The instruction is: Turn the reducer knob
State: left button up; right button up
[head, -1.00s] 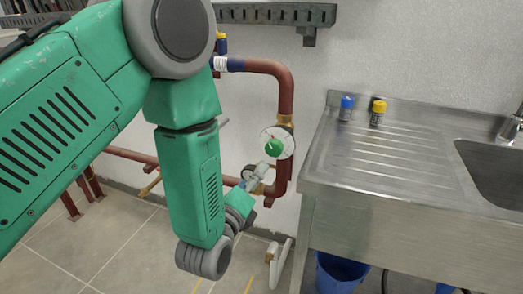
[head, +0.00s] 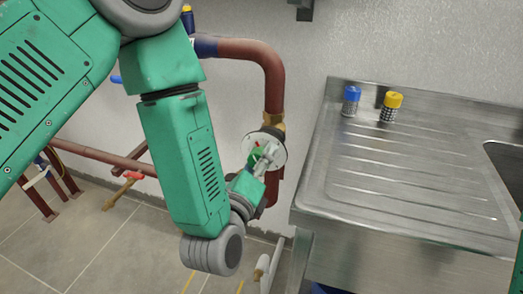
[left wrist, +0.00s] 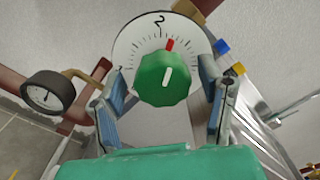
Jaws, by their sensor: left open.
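The green reducer knob (left wrist: 164,79) has a white line on its face and sits on a round white dial (left wrist: 129,46) with tick marks, a "2" and a red mark. My left gripper (left wrist: 162,88) is open, its two blue-padded fingers on either side of the knob; I cannot tell whether they touch it. In the head view my left gripper (head: 264,158) is at the dial and partly covers the green knob (head: 254,156). The dial (head: 275,144) is on the vertical run of a red-brown pipe (head: 274,85). My right gripper is out of view.
A pressure gauge (left wrist: 48,93) stands left of the gripper in the wrist view. A steel sink counter (head: 400,165) is to the right, with a blue-capped shaker (head: 350,101) and a yellow-capped shaker (head: 390,106). Other pipes run low along the wall.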

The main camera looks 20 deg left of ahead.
pick_arm(q)
jog(key=shift+d, duration=0.15)
jog(key=c, duration=1.2)
jog(key=shift+o, duration=0.2)
jog(key=shift+r, duration=0.1)
